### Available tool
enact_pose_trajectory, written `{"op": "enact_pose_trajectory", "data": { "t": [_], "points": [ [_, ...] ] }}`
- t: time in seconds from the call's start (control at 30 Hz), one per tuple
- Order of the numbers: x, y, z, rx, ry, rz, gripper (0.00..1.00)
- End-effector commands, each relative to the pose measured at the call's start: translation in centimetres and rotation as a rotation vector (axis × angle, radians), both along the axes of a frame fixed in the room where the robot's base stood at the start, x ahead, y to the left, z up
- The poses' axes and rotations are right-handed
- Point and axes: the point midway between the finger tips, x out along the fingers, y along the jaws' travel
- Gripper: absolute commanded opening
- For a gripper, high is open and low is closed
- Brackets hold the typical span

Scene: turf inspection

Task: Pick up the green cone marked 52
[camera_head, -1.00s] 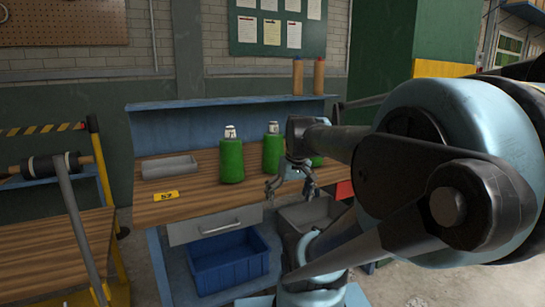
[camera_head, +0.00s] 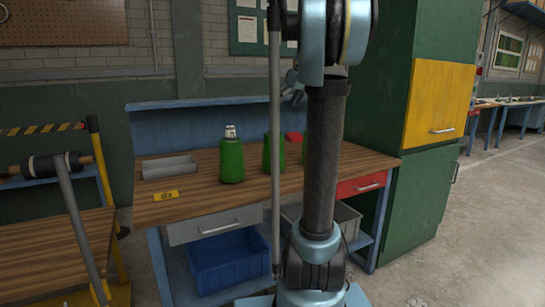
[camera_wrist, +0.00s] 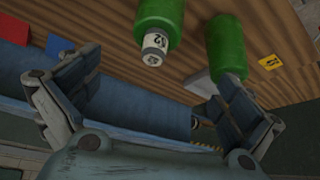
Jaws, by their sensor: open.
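The green cone marked 52 (camera_wrist: 160,18) lies at the top of the wrist view, its white labelled tip toward my gripper (camera_wrist: 155,78). In the head view my gripper (camera_head: 292,90) is above the bench's back, partly hidden.
The wooden bench (camera_head: 205,205) also holds a grey tray (camera_head: 170,167) and a yellow tag (camera_head: 165,196). A blue back panel (camera_head: 185,128) edges the bench. A green cabinet (camera_head: 425,200) stands right.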

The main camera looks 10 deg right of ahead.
Motion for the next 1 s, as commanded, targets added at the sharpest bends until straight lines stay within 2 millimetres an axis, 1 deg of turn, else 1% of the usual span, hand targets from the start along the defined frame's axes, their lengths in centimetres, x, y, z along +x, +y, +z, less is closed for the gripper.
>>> {"op": "enact_pose_trajectory", "data": {
  "t": [0.07,0.17,0.7,0.83,1.0],
  "points": [
    [0.6,-0.1,0.1,0.001,-0.006,0.007,0.99],
    [1.1,0.1,-0.6,0.001,-0.009,0.011,0.99],
    [4.5,3.1,-8.6,0.002,-0.008,0.011,0.99],
    [5.0,3.6,-9.8,0.0,-0.008,0.01,0.99],
    [5.4,3.8,-10.5,0.001,-0.007,0.009,0.99]
  ]
}}
